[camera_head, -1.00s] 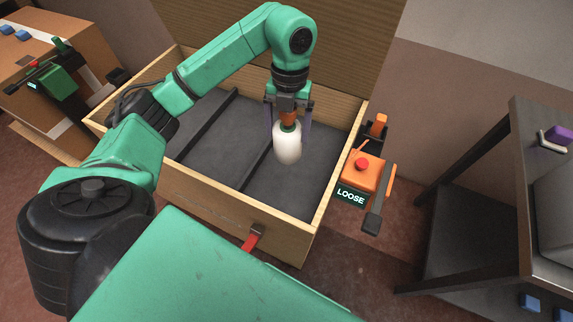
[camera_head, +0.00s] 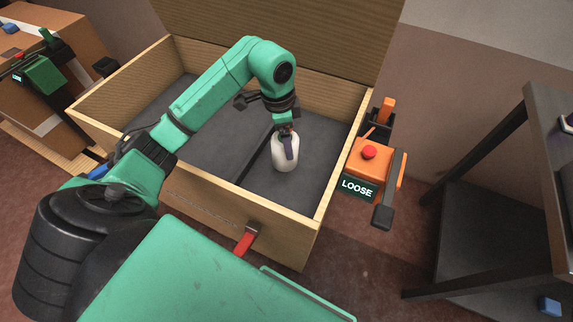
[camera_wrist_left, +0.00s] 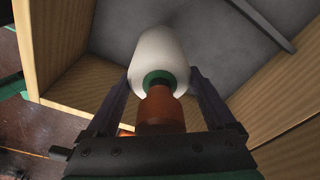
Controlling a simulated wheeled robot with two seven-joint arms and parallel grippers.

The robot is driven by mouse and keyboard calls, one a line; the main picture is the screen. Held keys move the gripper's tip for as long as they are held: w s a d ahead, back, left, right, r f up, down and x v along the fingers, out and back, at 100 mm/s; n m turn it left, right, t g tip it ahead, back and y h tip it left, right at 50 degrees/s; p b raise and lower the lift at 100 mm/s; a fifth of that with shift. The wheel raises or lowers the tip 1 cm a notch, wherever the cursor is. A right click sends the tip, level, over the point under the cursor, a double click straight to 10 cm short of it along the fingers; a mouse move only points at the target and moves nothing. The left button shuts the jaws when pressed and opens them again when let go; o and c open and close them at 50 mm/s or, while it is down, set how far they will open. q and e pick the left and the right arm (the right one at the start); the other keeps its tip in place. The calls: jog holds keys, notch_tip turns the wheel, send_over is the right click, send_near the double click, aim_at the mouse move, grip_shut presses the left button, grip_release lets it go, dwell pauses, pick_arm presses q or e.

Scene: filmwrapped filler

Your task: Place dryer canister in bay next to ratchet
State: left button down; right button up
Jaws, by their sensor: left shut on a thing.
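The white canister (camera_head: 285,158), with a green ring and an orange neck, is in the right bay of the wooden crate (camera_head: 205,217), just right of the dark divider (camera_head: 250,165). I cannot tell whether its bottom touches the dark floor. My left gripper (camera_head: 287,147) is shut on the canister from above; in the left wrist view its fingers (camera_wrist_left: 160,78) lie on either side of the canister (camera_wrist_left: 160,50). An orange device labelled LOOSE (camera_head: 369,172), probably the ratchet, is outside the crate's right wall. My right gripper is not in view.
The crate's lid (camera_head: 290,35) stands open at the back. A red latch (camera_head: 245,240) is on its front wall. A green device (camera_head: 42,75) stands by cardboard boxes at far left. A dark metal rack (camera_head: 480,215) is at right. The left bay looks clear.

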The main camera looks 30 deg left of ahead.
aim_at(287, 164)
pick_arm(q)
notch_tip(287, 164, down, 11)
jog(key=shift+b, duration=0.4)
jog(key=shift+f, duration=0.1)
grip_release()
jog(key=r, duration=0.8)
jog(key=s+a+r+p, duration=0.1)
jog(key=r, duration=0.3)
jog(key=shift+r, duration=0.1)
